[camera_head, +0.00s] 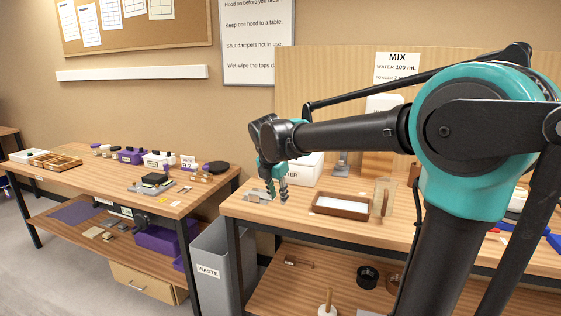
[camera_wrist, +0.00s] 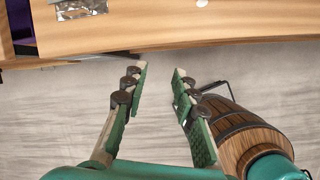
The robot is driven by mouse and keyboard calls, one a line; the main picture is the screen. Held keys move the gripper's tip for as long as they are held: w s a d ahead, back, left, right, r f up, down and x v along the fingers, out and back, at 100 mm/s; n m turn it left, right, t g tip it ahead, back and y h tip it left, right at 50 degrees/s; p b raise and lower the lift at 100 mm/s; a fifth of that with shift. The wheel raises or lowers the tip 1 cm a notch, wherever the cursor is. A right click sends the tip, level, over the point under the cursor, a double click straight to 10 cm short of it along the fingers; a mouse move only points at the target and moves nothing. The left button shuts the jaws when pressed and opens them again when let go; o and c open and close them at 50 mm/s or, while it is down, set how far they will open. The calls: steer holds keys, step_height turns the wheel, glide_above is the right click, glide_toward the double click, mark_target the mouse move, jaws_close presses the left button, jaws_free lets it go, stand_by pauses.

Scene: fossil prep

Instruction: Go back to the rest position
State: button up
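My gripper (camera_head: 272,182) hangs at the end of my teal and black arm, above the left front part of the right bench (camera_head: 258,209). In the wrist view my gripper (camera_wrist: 160,85) has its two green fingers apart with nothing between them. Pale floor (camera_wrist: 100,95) shows between and beyond the fingers, with a bench edge (camera_wrist: 190,35) across the top.
A brown-framed tray (camera_head: 341,206) and a white container (camera_head: 305,168) are near my gripper. A grey waste bin (camera_head: 211,268) stands between the benches. The left bench (camera_head: 95,177) carries several small items. A wooden barrel (camera_wrist: 250,135) shows at right in the wrist view.

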steer(key=s+d+f+m+y, duration=0.1)
steer(key=s+d+f+m, duration=1.8)
steer(key=m, duration=0.8)
step_height(320, 180, down, 2)
steer(key=shift+s+d+m, duration=0.3)
steer(key=shift+s+d, duration=0.1)
steer(key=shift+s, duration=0.5)
